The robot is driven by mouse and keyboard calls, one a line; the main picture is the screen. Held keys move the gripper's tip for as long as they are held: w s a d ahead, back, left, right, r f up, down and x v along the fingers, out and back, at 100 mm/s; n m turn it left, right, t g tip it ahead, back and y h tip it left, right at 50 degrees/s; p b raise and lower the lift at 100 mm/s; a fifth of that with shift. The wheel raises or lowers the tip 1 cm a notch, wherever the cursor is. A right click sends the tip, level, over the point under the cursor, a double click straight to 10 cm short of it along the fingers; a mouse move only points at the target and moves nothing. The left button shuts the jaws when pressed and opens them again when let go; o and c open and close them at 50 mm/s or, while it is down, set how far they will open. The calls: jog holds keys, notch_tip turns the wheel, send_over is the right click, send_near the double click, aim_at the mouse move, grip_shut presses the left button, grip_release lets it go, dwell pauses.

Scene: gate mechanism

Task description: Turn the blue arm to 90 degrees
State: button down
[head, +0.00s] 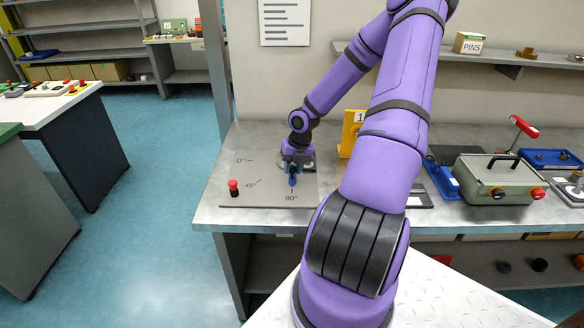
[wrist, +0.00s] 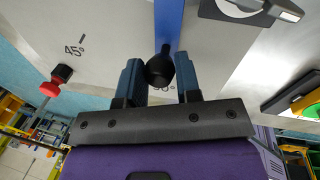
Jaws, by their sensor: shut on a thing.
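The blue arm (head: 292,181) lies over a grey plate (head: 262,199) marked 0°, 45° and 90°. Its free end points toward the 90° mark (head: 291,198). In the wrist view the blue arm (wrist: 169,22) runs up and away from a black knob (wrist: 160,66). My gripper (wrist: 159,76) is shut on this knob, one finger on each side. The knob and gripper partly cover the 90° mark there. The 45° mark (wrist: 74,50) is clear to the left.
A red-topped post (head: 233,187) stands on the plate near 45°; it shows in the wrist view too (wrist: 51,86). A yellow block marked 1 (head: 350,128) stands behind right. A grey-green box (head: 490,178) is farther right. The bench's front edge is close to the plate.

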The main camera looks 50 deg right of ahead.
jog(key=c, duration=0.8)
grip_release()
jog(key=shift+r, duration=0.1)
jog(key=r, duration=0.3)
jog(key=s+d+r, duration=0.1)
jog(key=r, duration=0.6)
jog(key=shift+s+d+r, duration=0.2)
jog(key=shift+d, duration=0.15)
jog(key=s+a+r+m+g+h, duration=0.15)
jog(key=a+r+m+h, duration=0.35)
jog(key=a+r+m, duration=1.1)
jog(key=s+a+r+m+t+y, duration=0.1)
jog(key=s+a+r+m, duration=0.3)
jog(key=a, duration=0.1)
jog(key=s+a+r+m+t+y, duration=0.1)
jog(key=s+a+r+m+t, duration=0.1)
jog(key=s+a+r+m, duration=0.2)
jog(key=s+a+r+m+t+y, duration=0.1)
jog(key=s+a+r+m+t, duration=0.1)
jog(key=s+a+r+m, duration=0.2)
jog(key=shift+s+a+r+t, duration=0.1)
jog(key=shift+s+a+r, duration=0.15)
jog(key=shift+a, duration=0.35)
jog(key=shift+s+a+r+t, duration=0.1)
jog(key=shift+s+a+r, duration=0.2)
jog(key=shift+a, duration=0.35)
jog(key=shift+s+a+r+t, duration=0.1)
jog(key=shift+s+a, duration=0.25)
jog(key=shift+a, duration=0.25)
